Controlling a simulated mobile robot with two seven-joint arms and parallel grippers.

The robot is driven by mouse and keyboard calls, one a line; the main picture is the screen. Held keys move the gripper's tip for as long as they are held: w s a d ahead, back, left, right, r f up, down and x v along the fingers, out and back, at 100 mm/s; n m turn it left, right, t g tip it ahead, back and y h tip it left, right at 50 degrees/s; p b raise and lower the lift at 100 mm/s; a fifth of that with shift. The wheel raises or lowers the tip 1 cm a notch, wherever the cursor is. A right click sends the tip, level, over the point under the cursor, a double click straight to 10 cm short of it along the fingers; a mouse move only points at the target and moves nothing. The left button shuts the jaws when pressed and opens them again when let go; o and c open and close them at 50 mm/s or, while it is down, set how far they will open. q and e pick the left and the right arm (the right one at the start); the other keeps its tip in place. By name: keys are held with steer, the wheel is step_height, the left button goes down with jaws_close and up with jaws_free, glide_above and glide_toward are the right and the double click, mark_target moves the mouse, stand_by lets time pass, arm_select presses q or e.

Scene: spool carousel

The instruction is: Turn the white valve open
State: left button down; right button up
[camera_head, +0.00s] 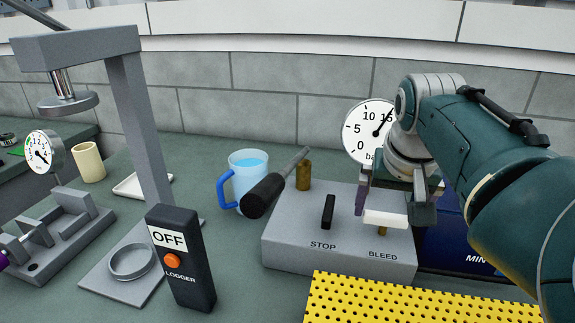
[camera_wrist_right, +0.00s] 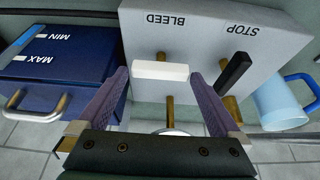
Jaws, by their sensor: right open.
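The white valve handle (camera_head: 386,218) is a short bar on the grey valve box (camera_head: 290,230), above the label BLEED. In the right wrist view the white handle (camera_wrist_right: 160,70) lies crosswise to the brass pipe. My right gripper (camera_head: 392,206) is over it, open, with one purple-padded finger off each end of the bar. In the wrist view the gripper (camera_wrist_right: 158,78) shows gaps at both ends of the handle; I cannot tell the remaining depth. The pressure gauge (camera_head: 366,131) stands behind, partly hidden by my right arm.
A black handle (camera_head: 328,212) marked STOP sits left of the white one. A black-gripped lever (camera_head: 266,194) and a blue mug (camera_head: 246,176) stand further left. A yellow perforated plate (camera_head: 400,299) lies in front; a blue MIN/MAX box (camera_wrist_right: 62,55) is beside the valve box.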

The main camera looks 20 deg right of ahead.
steer(key=shift+w+f, duration=0.15)
steer(key=shift+f, duration=0.2)
steer(key=shift+c, duration=0.2)
steer(key=c, duration=1)
steer(key=shift+o, duration=0.2)
